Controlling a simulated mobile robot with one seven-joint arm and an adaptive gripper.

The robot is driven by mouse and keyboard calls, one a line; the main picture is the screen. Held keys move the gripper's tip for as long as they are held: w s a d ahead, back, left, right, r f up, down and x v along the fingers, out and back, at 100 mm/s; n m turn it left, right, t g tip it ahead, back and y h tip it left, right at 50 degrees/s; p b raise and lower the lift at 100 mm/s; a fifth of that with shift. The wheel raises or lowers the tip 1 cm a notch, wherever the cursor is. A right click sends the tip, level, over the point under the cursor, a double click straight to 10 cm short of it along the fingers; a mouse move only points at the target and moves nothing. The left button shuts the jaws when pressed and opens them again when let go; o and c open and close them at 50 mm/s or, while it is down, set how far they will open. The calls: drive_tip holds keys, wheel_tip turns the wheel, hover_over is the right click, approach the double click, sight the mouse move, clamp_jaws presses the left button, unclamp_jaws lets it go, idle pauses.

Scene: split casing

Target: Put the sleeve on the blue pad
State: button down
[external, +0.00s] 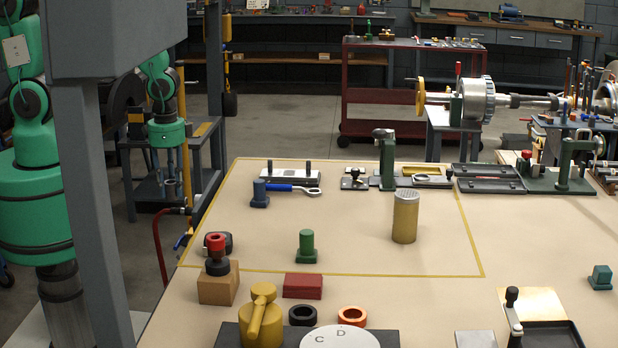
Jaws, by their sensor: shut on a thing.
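My gripper is not visible in the external view, so what it holds does not show. I cannot identify the sleeve for sure. A black ring (302,316) and an orange ring (352,315) lie at the near edge of the table, and a tan cylinder with a perforated top (405,218) stands upright at the middle right. No flat blue pad is plain to see. A small dark blue stepped block (260,194) stands at the left of the table.
On the table (370,245) are a green block (306,247), a red block (303,286), a wooden block (218,287) carrying a red and black part, and a yellow handled part (262,318). Tools line the back. Right of the tan cylinder is bare tabletop.

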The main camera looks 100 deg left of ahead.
drive_tip(key=w+a+r+p, duration=0.2)
drive_tip(key=w+a+r, duration=0.5)
drive_tip(key=shift+w+p, duration=0.15)
drive_tip(key=shift+p, duration=0.15)
drive_tip(key=shift+w, duration=0.1)
drive_tip(key=b, duration=0.1)
hover_over(259, 180)
drive_tip(key=shift+w+d+f, duration=0.1)
drive_tip(key=shift+d+f, duration=0.1)
drive_tip(key=shift+f, duration=0.6)
drive_tip(key=shift+f+b, duration=0.45)
drive_tip(key=shift+f, duration=1.3)
drive_tip(key=shift+f, duration=0.15)
